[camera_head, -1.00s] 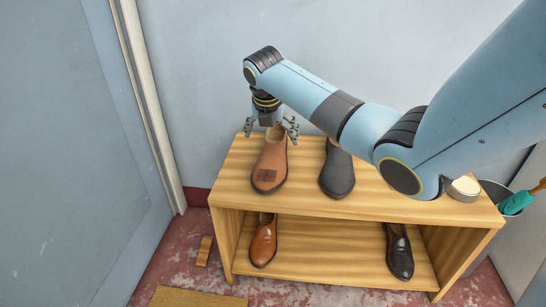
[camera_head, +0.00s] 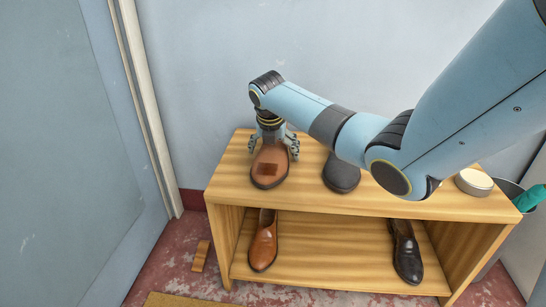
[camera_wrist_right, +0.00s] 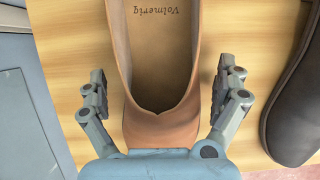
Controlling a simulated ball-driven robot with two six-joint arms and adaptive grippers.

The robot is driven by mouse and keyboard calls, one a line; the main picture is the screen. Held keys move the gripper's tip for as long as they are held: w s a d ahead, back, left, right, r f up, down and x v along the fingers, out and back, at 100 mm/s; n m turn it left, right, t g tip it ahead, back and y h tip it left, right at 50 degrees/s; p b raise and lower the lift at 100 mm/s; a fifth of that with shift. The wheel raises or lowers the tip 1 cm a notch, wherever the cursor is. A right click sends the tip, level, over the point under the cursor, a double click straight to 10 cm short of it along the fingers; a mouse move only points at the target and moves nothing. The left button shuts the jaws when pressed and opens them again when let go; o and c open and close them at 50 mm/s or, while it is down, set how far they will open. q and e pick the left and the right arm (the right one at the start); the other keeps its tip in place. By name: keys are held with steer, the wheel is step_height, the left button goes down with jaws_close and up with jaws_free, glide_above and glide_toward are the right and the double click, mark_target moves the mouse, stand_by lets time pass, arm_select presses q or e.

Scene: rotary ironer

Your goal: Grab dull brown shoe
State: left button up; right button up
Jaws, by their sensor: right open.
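The dull brown shoe (camera_head: 269,168) stands on the top board of the wooden shoe rack (camera_head: 400,203), toe to the front, with a darker square patch on it. In the right wrist view the shoe (camera_wrist_right: 160,125) lies between the open fingers (camera_wrist_right: 160,92), with a gap on both sides. Lettering shows on its insole. My left gripper is not in view.
A dull black shoe (camera_head: 341,175) stands to the right on the top board, near my right arm; it also shows in the wrist view (camera_wrist_right: 295,115). A round tin (camera_head: 473,182) sits at the right end. A glossy brown shoe (camera_head: 263,243) and a glossy black shoe (camera_head: 407,254) stand on the lower shelf.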

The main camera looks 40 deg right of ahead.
steer(key=shift+c, duration=0.3)
steer(key=c, duration=1.4)
steer(key=shift+r, duration=0.1)
steer(key=shift+r, duration=0.1)
